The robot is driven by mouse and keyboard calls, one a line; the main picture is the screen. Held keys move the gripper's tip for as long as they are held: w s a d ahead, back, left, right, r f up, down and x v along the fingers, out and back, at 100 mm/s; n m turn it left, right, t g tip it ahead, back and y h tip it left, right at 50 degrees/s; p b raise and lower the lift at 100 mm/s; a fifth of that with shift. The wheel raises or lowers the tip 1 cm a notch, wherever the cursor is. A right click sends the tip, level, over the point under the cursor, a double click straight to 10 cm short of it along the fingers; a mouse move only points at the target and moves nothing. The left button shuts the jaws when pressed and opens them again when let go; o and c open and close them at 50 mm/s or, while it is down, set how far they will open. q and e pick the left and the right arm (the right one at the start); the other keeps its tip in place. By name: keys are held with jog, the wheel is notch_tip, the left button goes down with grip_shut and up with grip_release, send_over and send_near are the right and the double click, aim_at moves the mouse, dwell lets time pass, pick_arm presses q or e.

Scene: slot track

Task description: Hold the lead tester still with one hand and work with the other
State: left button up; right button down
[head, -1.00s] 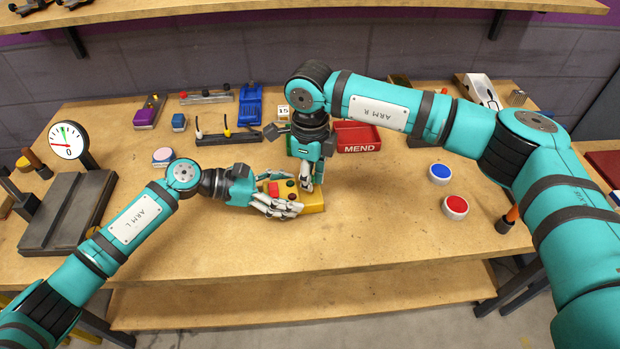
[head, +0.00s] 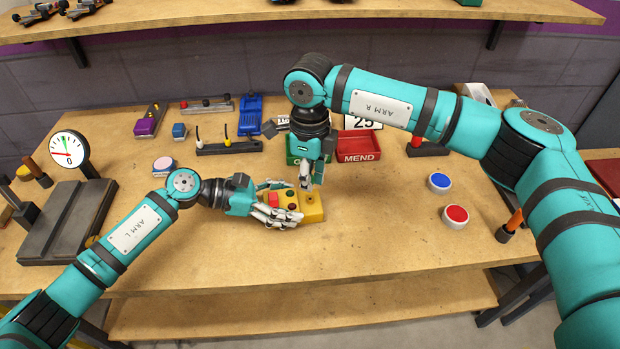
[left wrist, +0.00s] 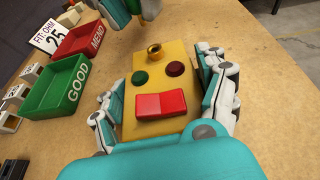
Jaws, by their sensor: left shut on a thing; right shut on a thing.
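The lead tester is a yellow box (head: 314,207) with a red rocker switch, a green and a dark red button and a brass socket; it also shows in the left wrist view (left wrist: 150,130). It lies on the table. My left gripper (head: 275,213) is shut on it, with fingers along both long sides in the left wrist view (left wrist: 165,95). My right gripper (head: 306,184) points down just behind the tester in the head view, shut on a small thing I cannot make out. In the left wrist view, part of the right arm hangs beyond the socket end.
Behind the tester stand a green GOOD bin (left wrist: 58,88) and a red MEND bin (head: 358,148), with a 25 sign. A rack (head: 229,147) with upright plugs is at back left, a dial gauge (head: 70,150) far left. Blue (head: 439,182) and red (head: 456,215) round buttons are at right.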

pick_arm(q)
jog(key=shift+f, duration=0.1)
pick_arm(e)
jog(key=shift+r, duration=0.1)
pick_arm(q)
jog(key=o, duration=1.1)
